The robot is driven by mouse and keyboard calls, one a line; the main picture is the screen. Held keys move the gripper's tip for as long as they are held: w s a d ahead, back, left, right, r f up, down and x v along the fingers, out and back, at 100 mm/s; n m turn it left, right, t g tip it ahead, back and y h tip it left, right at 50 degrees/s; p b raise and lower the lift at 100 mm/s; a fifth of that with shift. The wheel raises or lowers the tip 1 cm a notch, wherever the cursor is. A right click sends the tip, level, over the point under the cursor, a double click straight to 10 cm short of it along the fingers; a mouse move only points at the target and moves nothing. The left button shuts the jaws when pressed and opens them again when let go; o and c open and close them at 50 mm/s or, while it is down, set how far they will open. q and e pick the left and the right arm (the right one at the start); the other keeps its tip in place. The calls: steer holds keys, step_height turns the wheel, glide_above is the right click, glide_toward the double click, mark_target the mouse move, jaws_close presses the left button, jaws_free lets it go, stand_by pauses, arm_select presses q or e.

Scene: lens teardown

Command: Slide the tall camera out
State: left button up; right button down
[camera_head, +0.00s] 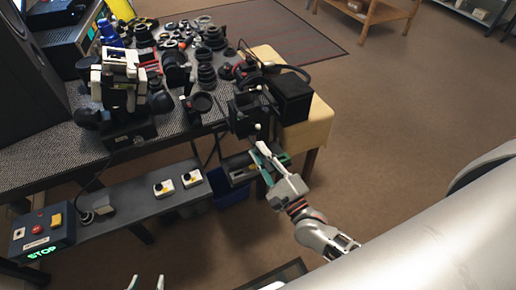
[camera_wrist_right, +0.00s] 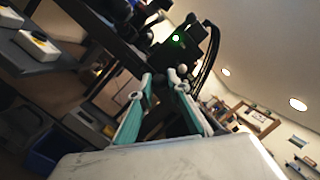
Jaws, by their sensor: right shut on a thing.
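A tall black boxy unit (camera_head: 246,112), which seems to be the tall camera, stands at the table's right end with small white knobs on its front. In the right wrist view a dark unit (camera_wrist_right: 186,45) with a green light is just beyond the fingers. My right gripper (camera_head: 262,153) is at the unit's lower front. Its fingertips (camera_wrist_right: 160,78) close in on a small pale knob (camera_wrist_right: 183,70) at the unit's lower edge; the exact contact is hard to see. My left gripper (camera_head: 147,283) is open and empty at the bottom edge, far from the unit.
A black box (camera_head: 292,97) stands on the yellowish stand (camera_head: 318,125) to the right. Lens parts (camera_head: 205,75) crowd the patterned table. A lower grey shelf (camera_head: 135,205) holds switch boxes and a STOP panel (camera_head: 42,232). Open floor (camera_head: 400,100) lies right.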

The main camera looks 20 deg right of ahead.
steer(key=c, duration=2.2)
jaws_free()
steer(key=shift+s+f, duration=0.15)
steer(key=shift+s, duration=0.05)
arm_select(q)
steer(key=shift+w+r, duration=0.1)
steer(key=shift+r, duration=0.1)
arm_select(e)
steer(key=v, duration=1.2)
steer(key=shift+s, duration=0.1)
